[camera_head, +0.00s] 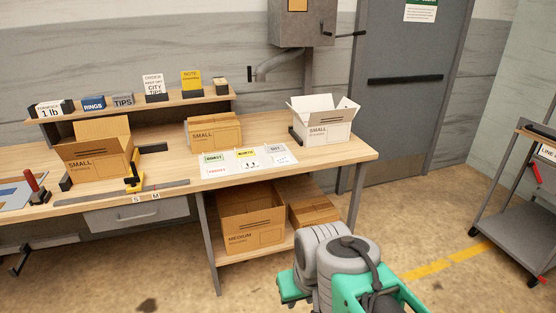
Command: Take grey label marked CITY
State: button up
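A small grey label (276,149) lies on the right part of a white card (226,172) on the workbench. Its short dark print is too small to read surely, but it looks like CITY. A yellow label (245,154) lies to its left, and a green label (214,159) lies further left on the same card. Nothing covers the grey label. My green and grey arm links (338,270) show at the bottom, on the floor side of the bench. My gripper's fingers cannot be seen.
An open white SMALL box (327,131) stands right of the card. A brown SMALL box (213,133) stands behind it, and an open one (97,161) stands left. A shelf (130,107) holds small signs. A grey cart (516,195) stands at the right.

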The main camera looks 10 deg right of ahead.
aim_at(276, 148)
jog(key=z, duration=0.3)
jog(key=i, duration=2.75)
jog(key=u, duration=3)
